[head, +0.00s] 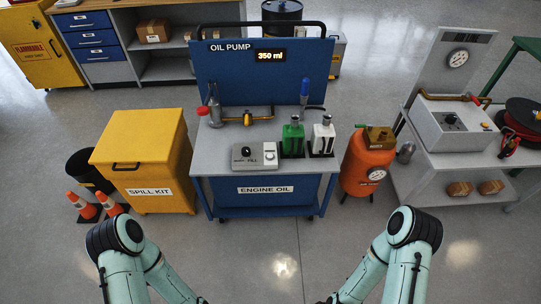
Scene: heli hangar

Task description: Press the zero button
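The oil pump cart (213,163) stands ahead in the middle, with a blue back panel marked OIL PUMP (215,68). Its display (271,56) reads 350 ml. A grey control box (242,162) sits at the front of the cart top. It carries a black round control (246,151) and a white panel (270,149) with a small dark round part. The word FILL shows between them; another small label to the left is too small to read for sure, so I cannot tell which control is the zero button. Both my arms bend down out of the bottom edge; neither gripper shows.
A green bottle (293,138) and a white bottle (323,137) stand right of the control box. A glass bottle (214,108) stands behind left. A yellow spill kit bin (140,160) is left, an orange drum (366,165) right. The floor before the cart is clear.

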